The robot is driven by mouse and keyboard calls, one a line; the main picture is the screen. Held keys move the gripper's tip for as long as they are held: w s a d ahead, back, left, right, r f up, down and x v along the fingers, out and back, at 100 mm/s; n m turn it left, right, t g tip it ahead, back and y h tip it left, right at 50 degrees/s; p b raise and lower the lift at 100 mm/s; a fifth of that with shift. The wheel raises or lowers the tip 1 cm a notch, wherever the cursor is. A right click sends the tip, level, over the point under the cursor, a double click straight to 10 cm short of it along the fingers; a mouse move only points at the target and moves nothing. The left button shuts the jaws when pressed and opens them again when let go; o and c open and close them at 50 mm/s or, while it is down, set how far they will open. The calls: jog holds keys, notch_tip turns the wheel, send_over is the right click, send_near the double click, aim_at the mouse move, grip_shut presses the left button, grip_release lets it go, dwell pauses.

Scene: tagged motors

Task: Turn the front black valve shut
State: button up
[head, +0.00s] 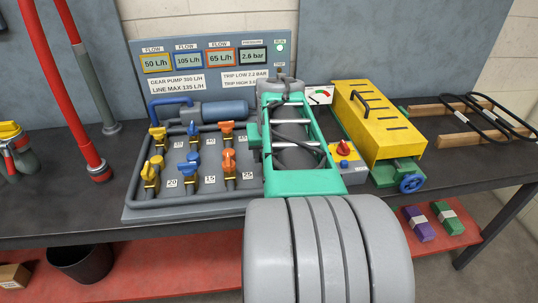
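The valve board (135,213) stands on the dark bench with two rows of small valves. The front row shows a yellow-handled valve (151,173), a blue-handled valve (188,170) and an orange-handled valve (229,163). The back row shows yellow (158,135), blue (193,132) and orange (227,129) handles. I see no black-handled valve; my grey and green arm covers the board's right part. My gripper cannot be seen.
A panel behind (205,54) reads 50, 105 and 65 L/h and 2.6 bar. A control box with a red knob (343,148) and a yellow cover (376,124) stand at right. A red hose stand (98,171) is at left. Bare bench lies before the board.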

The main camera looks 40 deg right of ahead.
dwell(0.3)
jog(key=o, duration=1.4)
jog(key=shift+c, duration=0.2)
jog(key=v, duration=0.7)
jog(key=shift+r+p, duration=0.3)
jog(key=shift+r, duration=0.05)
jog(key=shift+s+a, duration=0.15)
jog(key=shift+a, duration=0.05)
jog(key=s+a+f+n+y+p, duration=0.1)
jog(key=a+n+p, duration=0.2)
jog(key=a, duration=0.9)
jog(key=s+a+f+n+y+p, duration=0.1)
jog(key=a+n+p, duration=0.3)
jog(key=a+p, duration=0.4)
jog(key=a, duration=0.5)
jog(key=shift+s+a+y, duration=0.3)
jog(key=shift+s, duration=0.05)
